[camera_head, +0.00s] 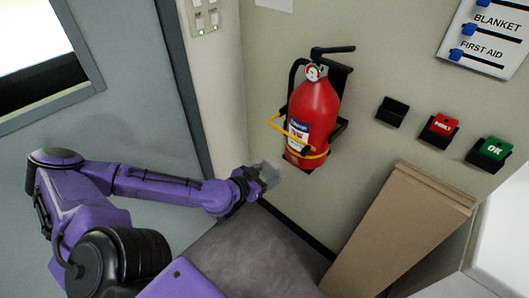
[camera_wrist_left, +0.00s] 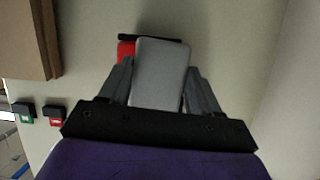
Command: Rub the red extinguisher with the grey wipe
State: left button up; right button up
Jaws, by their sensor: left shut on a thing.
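The red extinguisher (camera_head: 314,108) hangs upright on the wall in a black bracket, with a yellow strap around its lower part. My left gripper (camera_head: 262,178) is below and to the left of it in the head view. The gripper is shut on the grey wipe (camera_head: 270,173). In the left wrist view the grey wipe (camera_wrist_left: 160,73) sits between the two fingers (camera_wrist_left: 160,92) and hides most of what lies beyond. A bit of the red extinguisher (camera_wrist_left: 126,50) shows behind its left edge. I cannot tell whether wipe and extinguisher touch. My right gripper is not in view.
Brown boards (camera_head: 395,232) lean on the wall right of the extinguisher. Small black holders on the wall carry a red block (camera_head: 441,125) and a green block (camera_head: 494,148). A grey door (camera_head: 110,100) is at left. A white surface (camera_head: 505,240) is at the right edge.

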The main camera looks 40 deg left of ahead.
pick_arm(q)
jog(key=w+b, duration=0.2)
jog(key=w, duration=0.1)
jog(key=w+b, duration=0.2)
jog(key=w, duration=0.1)
jog(key=shift+d, duration=0.2)
jog(key=shift+w+b, duration=0.6)
jog(key=shift+w, duration=0.35)
dwell(0.4)
jog(key=shift+d, duration=0.1)
